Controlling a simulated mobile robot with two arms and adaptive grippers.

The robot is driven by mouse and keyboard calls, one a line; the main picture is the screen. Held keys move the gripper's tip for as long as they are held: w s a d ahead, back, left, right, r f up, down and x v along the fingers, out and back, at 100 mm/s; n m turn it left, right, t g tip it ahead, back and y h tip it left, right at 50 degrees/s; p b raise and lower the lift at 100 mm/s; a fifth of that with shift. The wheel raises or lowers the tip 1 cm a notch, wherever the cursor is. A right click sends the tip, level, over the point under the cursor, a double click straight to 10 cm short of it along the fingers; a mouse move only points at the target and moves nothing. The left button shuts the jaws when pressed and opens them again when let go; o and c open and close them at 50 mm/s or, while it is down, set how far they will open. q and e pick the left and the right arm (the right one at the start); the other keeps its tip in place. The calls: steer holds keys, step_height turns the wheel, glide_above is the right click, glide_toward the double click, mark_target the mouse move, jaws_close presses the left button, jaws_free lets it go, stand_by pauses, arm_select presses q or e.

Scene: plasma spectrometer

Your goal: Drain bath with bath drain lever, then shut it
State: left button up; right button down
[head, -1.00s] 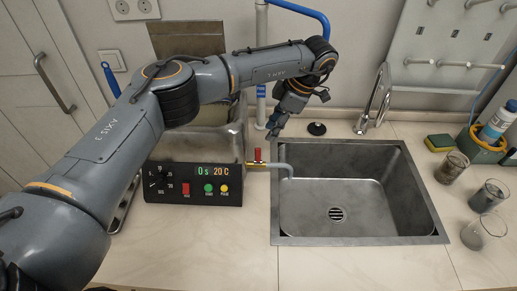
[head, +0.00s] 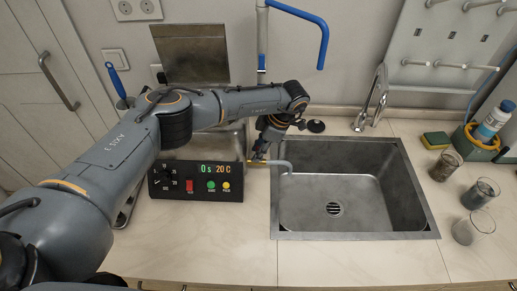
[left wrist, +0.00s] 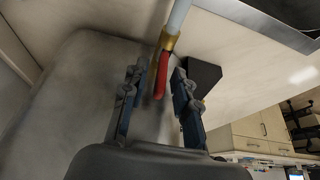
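The red bath drain lever (left wrist: 161,75) shows in the left wrist view, on a brass valve (left wrist: 168,41) with a pale drain pipe (left wrist: 180,14). My left gripper (left wrist: 159,95) is open, with a finger on each side of the lever. A gap shows between each finger and the lever. In the head view my left gripper (head: 258,153) is at the valve and hides the lever. The drain pipe (head: 281,163) bends over the sink's left rim, with no flow visible. The bath (head: 215,143) is mostly hidden behind my left arm and the control box. My right gripper is out of view.
The control box (head: 196,181) reads 0 s and 20 C, just left of the valve. The sink (head: 333,237) with its faucet (head: 372,98) is to the right. Glass beakers (head: 481,192) stand at the far right. The front counter is clear.

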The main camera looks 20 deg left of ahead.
arm_select(q)
jaws_close()
steer(key=shift+s+d+t+y, duration=0.1)
steer(key=shift+s+t+y, duration=0.25)
steer(key=shift+t, duration=0.45)
steer(key=shift+s+d+f+n+t, duration=0.2)
steer(key=shift+s+n+t, duration=0.15)
steer(key=shift+t, duration=0.35)
steer(key=t+y+b, duration=0.1)
steer(key=t+b, duration=0.1)
steer(key=b, duration=0.2)
steer(key=s+f+n+t+y+b, duration=0.1)
steer(key=t+b, duration=0.1)
steer(key=b, duration=0.3)
steer(key=s+f+t+y+b, duration=0.1)
steer(key=t+b, duration=0.1)
steer(key=b, duration=0.2)
steer(key=shift+s+d+n+t, duration=0.15)
steer(key=shift+d+n+t, duration=0.1)
steer(key=shift+t, duration=0.05)
steer(key=shift+s+t+b, duration=0.1)
steer(key=shift+t+b, duration=0.2)
steer(key=shift+b, duration=0.45)
steer(key=shift+r, duration=0.1)
